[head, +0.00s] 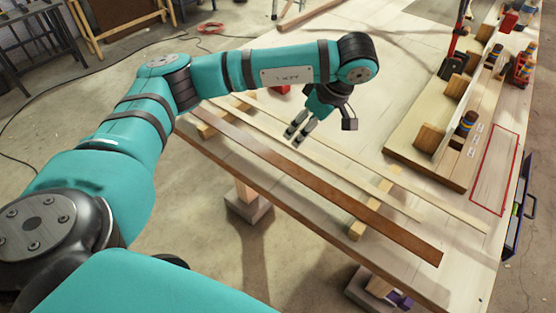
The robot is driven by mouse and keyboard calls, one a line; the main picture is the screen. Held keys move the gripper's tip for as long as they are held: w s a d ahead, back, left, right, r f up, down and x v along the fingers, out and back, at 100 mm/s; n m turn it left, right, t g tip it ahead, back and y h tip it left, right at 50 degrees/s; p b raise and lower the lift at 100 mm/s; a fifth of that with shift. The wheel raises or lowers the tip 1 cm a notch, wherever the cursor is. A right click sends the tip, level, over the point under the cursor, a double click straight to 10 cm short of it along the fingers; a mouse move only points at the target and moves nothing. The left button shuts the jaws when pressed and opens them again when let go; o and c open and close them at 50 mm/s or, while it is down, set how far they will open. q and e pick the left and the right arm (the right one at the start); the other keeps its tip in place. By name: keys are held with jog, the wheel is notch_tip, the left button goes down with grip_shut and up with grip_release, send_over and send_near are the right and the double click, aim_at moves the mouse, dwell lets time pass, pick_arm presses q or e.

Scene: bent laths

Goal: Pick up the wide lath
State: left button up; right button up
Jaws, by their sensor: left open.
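The widest lath that I see is a dark brown one (310,178), lying diagonally along the near side of the table. Two narrower pale laths lie roughly parallel beyond it, the nearer one (350,177) and the farther one (450,211). My left gripper (295,135) points down over the pale laths, a little beyond the brown lath, with its fingers apart and nothing between them. Whether its fingertips touch a pale lath I cannot tell. My right gripper is out of view.
The laths rest across wooden support bars, one near their right end (358,226). A raised board (405,150) with wooden blocks and bottles stands at the right. A red outlined rectangle (493,175) marks the tabletop there. The table's near edge runs close beside the brown lath.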

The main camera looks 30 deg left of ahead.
pick_arm(q)
send_near(278, 160)
jog(key=shift+p+x, duration=0.35)
jog(key=shift+x, duration=0.65)
jog(key=shift+w+a+f+p, duration=0.1)
jog(key=shift+w+f+p, duration=0.05)
jog(key=shift+f+p, duration=0.35)
jog(key=p+x, duration=0.1)
jog(key=x, duration=0.2)
jog(key=shift+a+f+p, duration=0.3)
jog(key=shift+p, duration=0.05)
jog(key=shift+a+f, duration=0.2)
jog(key=shift+f, duration=0.2)
jog(key=shift+d, duration=0.1)
jog(key=c, duration=1.3)
